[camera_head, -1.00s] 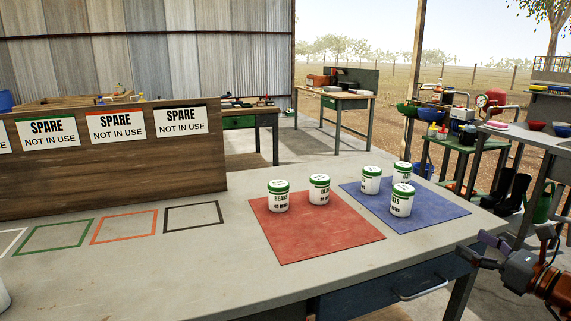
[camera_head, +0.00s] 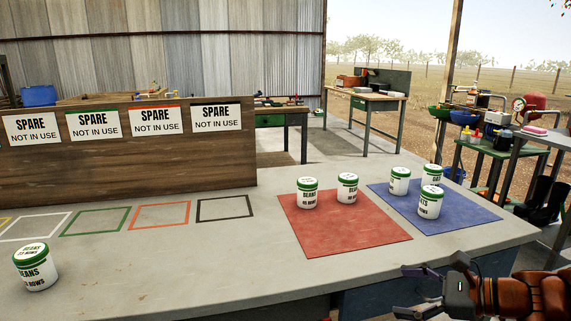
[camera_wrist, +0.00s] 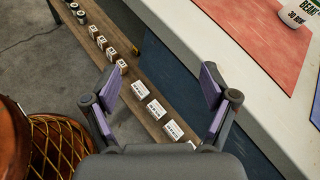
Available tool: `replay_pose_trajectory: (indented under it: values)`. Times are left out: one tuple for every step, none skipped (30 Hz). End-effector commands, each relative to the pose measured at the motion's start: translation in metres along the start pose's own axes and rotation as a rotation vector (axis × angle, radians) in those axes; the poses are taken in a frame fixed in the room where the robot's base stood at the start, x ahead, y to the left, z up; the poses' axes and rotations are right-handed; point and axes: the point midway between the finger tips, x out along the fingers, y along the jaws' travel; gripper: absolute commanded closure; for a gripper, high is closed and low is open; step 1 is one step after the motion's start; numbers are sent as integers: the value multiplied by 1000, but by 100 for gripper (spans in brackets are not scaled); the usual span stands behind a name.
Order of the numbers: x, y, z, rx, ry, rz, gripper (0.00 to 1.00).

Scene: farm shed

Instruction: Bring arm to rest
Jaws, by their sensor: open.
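My gripper (camera_head: 418,291) is at the lower right of the head view, beside the front edge of the workbench (camera_head: 235,262). In the wrist view my gripper (camera_wrist: 165,90) has its two fingers spread wide with nothing between them. Two white jars with green lids, one a beans jar (camera_head: 307,194), stand on the red mat (camera_head: 350,237). Several similar jars, one an oats jar (camera_head: 430,203), stand on the blue mat (camera_head: 465,212). Another beans jar (camera_head: 36,268) stands alone at the left of the bench.
Below my fingers in the wrist view is a narrow wooden ledge (camera_wrist: 125,75) with several small labelled blocks. A wooden board (camera_head: 125,165) with spare signs stands along the back of the bench. Coloured outlines (camera_head: 160,215) mark the bench top. A green side table (camera_head: 500,150) stands at right.

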Motion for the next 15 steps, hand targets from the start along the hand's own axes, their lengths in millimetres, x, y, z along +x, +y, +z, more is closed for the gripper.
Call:
replay_pose_trajectory:
  values:
    - [15, 21, 6, -59, 22, 77, 15]
    - [21, 33, 7, -94, 36, 122, 15]
    - [29, 49, 9, -144, 55, 181, 15]
    - [34, 62, 10, -182, 69, 225, 15]
    - [38, 74, 11, -220, 83, 269, 15]
    - [42, 89, 11, -271, 99, 328, 15]
    - [45, 101, 11, -309, 110, 372, 15]
    - [47, 112, 11, -348, 121, 415, 15]
    - [49, 127, 10, -401, 135, 472, 15]
    - [49, 138, 10, -441, 146, 514, 15]
    - [49, 148, 9, -481, 156, 556, 15]
    - [48, 162, 7, -534, 169, 613, 15]
    - [47, 172, 5, -573, 177, 656, 15]
    - [45, 181, 3, -614, 185, 698, 15]
    - [42, 193, 1, -668, 196, 753, 15]
